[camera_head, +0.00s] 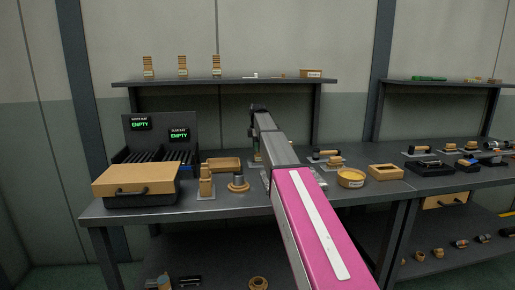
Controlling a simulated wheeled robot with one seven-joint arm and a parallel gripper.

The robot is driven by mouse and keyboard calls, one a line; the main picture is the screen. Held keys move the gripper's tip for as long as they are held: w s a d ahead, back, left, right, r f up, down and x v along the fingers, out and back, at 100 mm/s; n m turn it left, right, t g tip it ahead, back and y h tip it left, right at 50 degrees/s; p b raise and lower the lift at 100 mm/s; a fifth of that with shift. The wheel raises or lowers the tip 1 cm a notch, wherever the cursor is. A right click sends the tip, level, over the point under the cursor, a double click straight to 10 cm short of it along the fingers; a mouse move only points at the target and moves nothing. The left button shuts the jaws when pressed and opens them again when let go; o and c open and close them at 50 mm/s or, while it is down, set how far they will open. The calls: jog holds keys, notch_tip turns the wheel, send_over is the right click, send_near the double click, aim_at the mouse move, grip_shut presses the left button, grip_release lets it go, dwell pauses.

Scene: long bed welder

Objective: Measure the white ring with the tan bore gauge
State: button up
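I cannot clearly pick out a white ring. The tan bore gauge cannot be named for sure; a tan upright piece (206,182) stands on a small plate left of my arm. A tan flanged piece (238,183) sits to its right, nearer my gripper.
A tan-lidded case (136,179) and a rack with two "EMPTY" displays (160,130) stand at left. A yellow round container (351,178) and a tan open tray (386,172) are right of my arm. An upper shelf (225,82) runs behind.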

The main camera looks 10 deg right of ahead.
grip_shut()
jog(key=shift+r, duration=5)
